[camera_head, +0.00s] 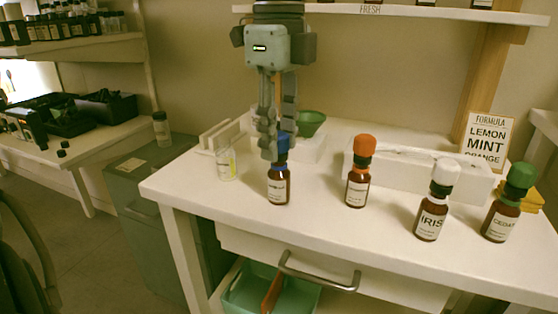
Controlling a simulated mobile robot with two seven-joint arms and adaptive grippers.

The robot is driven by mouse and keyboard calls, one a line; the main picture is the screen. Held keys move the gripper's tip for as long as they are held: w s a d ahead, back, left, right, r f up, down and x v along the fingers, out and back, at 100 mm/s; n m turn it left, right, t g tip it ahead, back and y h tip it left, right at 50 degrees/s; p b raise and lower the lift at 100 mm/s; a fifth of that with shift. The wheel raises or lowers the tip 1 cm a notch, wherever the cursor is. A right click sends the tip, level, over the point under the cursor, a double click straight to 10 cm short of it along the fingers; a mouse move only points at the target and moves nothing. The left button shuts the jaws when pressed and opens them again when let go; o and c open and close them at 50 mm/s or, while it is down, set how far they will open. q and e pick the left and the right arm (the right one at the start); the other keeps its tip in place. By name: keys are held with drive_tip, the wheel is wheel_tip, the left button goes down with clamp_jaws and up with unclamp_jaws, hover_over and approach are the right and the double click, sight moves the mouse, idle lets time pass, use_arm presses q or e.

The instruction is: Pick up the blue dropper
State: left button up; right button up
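A brown bottle (279,187) with a white label stands upright on the white table. Its blue dropper (282,145) sits at the bottle's top and is partly hidden by gripper fingers. My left gripper (277,140) points down from above, with its fingertips at the dropper's height, one in front of it to the left and one at its upper right. Whether the fingers press on the dropper cannot be told. My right gripper is not in view.
Bottles with orange (357,186), white (432,212) and green (502,216) tops stand to the right. A clear glass (226,164) stands close on the left. A green bowl (311,122) and white tray (402,168) lie behind. A shelf (400,12) runs overhead.

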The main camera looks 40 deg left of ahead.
use_arm(q)
drive_tip(key=shift+c, duration=1.1)
drive_tip(key=shift+r, duration=0.4)
wheel_tip(320, 180, up, 9)
drive_tip(key=shift+r+p, duration=0.1)
drive_tip(key=shift+p, duration=0.4)
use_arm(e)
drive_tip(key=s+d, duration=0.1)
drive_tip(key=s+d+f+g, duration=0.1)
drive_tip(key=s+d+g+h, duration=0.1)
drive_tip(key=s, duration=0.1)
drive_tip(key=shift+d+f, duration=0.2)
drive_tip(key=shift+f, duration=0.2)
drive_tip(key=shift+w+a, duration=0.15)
